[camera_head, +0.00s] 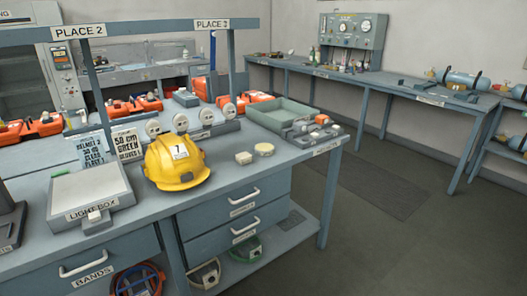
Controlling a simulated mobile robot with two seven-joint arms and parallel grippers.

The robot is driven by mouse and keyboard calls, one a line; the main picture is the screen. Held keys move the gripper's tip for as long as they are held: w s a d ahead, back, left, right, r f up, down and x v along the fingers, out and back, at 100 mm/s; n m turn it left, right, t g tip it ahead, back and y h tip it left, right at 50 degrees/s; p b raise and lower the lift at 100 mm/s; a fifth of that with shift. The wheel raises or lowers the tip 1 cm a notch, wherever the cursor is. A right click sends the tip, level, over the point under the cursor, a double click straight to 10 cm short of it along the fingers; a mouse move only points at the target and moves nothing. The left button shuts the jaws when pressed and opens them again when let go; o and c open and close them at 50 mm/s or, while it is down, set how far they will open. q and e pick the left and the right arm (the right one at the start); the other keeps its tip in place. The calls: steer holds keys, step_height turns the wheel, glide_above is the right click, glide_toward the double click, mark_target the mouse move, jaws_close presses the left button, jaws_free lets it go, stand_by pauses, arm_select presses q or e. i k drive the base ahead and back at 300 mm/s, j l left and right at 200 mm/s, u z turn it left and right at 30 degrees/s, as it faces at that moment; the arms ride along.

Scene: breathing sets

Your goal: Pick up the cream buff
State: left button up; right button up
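Two small pale objects lie side by side on the blue-grey bench (290,166), to the right of a yellow helmet (176,164). One is a cream, rounded pad (264,149), which looks like the cream buff. The other is a paler, blockier piece (244,158) just to its left and nearer the front edge. They appear close together with a small gap. Neither of my grippers shows in the head view.
A light box (90,193) sits left of the helmet, with printed cards (127,145) behind. A green-grey tray (281,114) and a small device tray (316,131) stand behind the pads. Drawers (233,207) lie below. Bench around the pads is clear.

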mark_target(244, 158)
steer(key=i+u, duration=0.1)
steer(key=u, duration=0.55)
steer(key=i+l+u, duration=0.35)
steer(key=l+u, duration=0.35)
steer(key=i, duration=0.05)
